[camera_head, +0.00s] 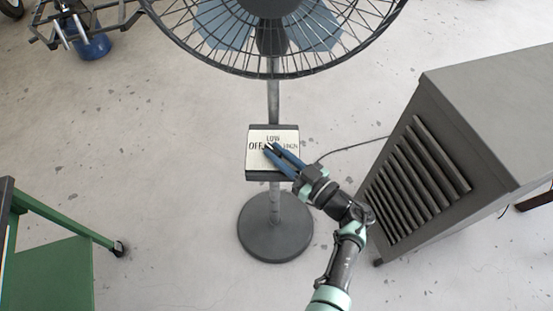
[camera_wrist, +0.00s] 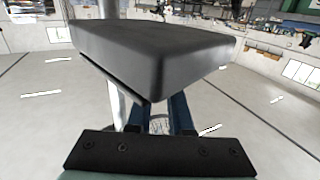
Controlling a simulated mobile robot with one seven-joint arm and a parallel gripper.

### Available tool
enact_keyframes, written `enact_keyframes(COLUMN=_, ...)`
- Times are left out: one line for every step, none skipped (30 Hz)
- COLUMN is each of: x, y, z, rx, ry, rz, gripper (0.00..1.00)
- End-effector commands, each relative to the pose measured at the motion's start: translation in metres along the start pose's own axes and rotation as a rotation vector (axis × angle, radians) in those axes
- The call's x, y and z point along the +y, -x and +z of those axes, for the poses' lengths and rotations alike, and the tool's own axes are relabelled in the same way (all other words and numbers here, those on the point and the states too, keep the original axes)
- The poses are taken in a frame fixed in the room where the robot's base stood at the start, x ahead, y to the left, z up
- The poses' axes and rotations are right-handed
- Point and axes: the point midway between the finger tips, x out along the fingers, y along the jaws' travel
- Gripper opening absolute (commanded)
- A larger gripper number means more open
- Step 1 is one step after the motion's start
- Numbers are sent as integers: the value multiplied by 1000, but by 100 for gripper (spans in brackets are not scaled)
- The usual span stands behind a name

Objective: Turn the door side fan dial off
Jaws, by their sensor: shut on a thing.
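The fan's control box (camera_head: 253,165) is on the pole and has a pale face marked OFF at left, LOW at top and HIGH at right. My gripper (camera_head: 271,148) reaches in from the lower right, its blue fingertips at the middle of that face. It is shut on the dial, which the fingers mostly hide, so its pointing direction cannot be told. In the wrist view the dark control box (camera_wrist: 150,50) fills the upper middle. The two blue fingers (camera_wrist: 161,112) run up behind its lower edge, and their tips are hidden.
The fan cage (camera_head: 270,62) is above the box and the round base (camera_head: 275,240) is below. A grey louvred cabinet (camera_head: 480,100) stands at right, close to my arm. A green cart (camera_head: 50,275) is at lower left. A blue bucket (camera_head: 92,46) is at upper left. Floor left of the fan is clear.

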Motion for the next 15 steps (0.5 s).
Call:
enact_keyframes(x=3, y=1, z=6, rx=1, ry=2, rz=-30, gripper=0)
enact_keyframes(x=4, y=1, z=6, rx=1, ry=2, rz=-51, gripper=0)
enact_keyframes(x=4, y=1, z=6, rx=1, ry=2, rz=-77, gripper=0)
enact_keyframes(x=4, y=1, z=6, rx=1, ry=2, rz=-95, gripper=0)
enact_keyframes(x=4, y=0, z=5, rx=1, ry=1, rz=-112, gripper=0)
enact_keyframes(x=4, y=0, z=5, rx=1, ry=1, rz=-134, gripper=0)
enact_keyframes(x=4, y=0, z=5, rx=1, ry=2, rz=-148, gripper=0)
enact_keyframes(x=4, y=0, z=5, rx=1, ry=1, rz=-161, gripper=0)
enact_keyframes(x=4, y=0, z=4, rx=0, ry=1, rz=-178, gripper=0)
enact_keyframes(x=4, y=0, z=4, rx=0, ry=1, rz=-188, gripper=0)
enact_keyframes(x=4, y=0, z=3, rx=1, ry=0, rz=-198, gripper=0)
enact_keyframes(x=4, y=0, z=3, rx=1, ry=-1, rz=-209, gripper=0)
enact_keyframes(x=4, y=0, z=2, rx=1, ry=-1, rz=-216, gripper=0)
enact_keyframes(x=4, y=0, z=2, rx=1, ry=-1, rz=-223, gripper=0)
enact_keyframes(x=4, y=-1, z=2, rx=1, ry=-1, rz=-231, gripper=0)
